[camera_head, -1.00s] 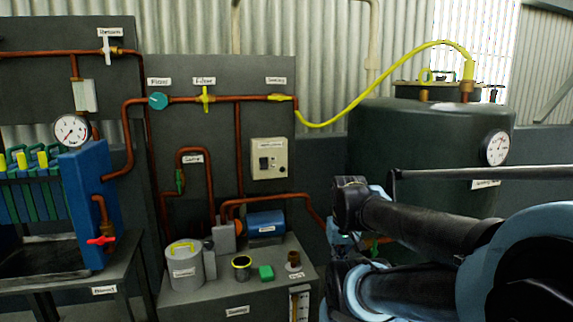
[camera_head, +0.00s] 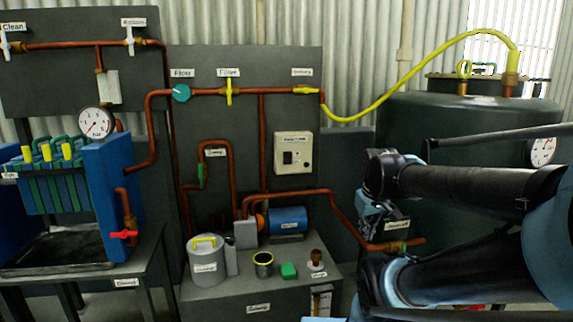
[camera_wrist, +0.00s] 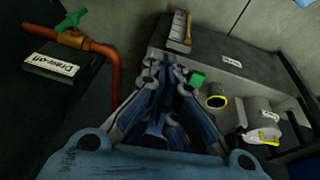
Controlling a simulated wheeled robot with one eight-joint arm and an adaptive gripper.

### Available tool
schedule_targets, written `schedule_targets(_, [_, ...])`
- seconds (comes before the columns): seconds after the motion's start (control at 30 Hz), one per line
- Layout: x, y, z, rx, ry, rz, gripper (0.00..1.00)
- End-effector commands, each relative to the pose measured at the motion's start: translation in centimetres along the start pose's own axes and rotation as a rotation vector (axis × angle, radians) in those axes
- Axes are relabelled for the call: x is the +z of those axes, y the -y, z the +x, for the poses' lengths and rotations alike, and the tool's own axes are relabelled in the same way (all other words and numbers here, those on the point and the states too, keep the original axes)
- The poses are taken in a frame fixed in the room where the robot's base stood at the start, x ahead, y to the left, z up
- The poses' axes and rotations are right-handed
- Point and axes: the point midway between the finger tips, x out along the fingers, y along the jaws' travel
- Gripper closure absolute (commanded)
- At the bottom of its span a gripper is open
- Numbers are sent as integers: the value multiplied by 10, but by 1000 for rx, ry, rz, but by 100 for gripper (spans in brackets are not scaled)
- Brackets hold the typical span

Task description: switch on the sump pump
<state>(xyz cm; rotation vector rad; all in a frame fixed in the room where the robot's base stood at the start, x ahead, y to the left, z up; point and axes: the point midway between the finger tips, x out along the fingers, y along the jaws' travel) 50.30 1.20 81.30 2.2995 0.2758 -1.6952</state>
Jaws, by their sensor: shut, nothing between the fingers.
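A pale switch box (camera_head: 293,153) with a dark switch, a round knob and a small label hangs on the grey panel in the head view. Below it, a blue motor (camera_head: 288,220) with orange and grey parts at its left sits on a grey tank (camera_head: 258,300), which also shows in the wrist view (camera_wrist: 225,50). Its label is too small to read. My gripper (camera_wrist: 165,68) is shut and empty, with its fingers near the tank in the wrist view. It is apart from the switch box, which the wrist view does not show.
A green block (camera_head: 289,271), a dark cup (camera_head: 263,264) and a grey can (camera_head: 207,265) stand on the tank. A copper draw-off pipe (camera_wrist: 108,50) with a green valve (camera_wrist: 72,20) lies left of my gripper. A large green vessel (camera_head: 445,115) stands behind my arm.

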Motion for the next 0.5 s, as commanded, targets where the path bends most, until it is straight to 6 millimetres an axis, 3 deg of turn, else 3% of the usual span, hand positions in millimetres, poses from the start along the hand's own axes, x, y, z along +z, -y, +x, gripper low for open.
schedule_targets(0.03, [-24,-2,-6,6,-24,-72,100])
schedule_targets(0.27, [-122,-1,-25,53,-134,-406,100])
schedule_targets(0.5, [-227,16,-36,123,-244,-750,100])
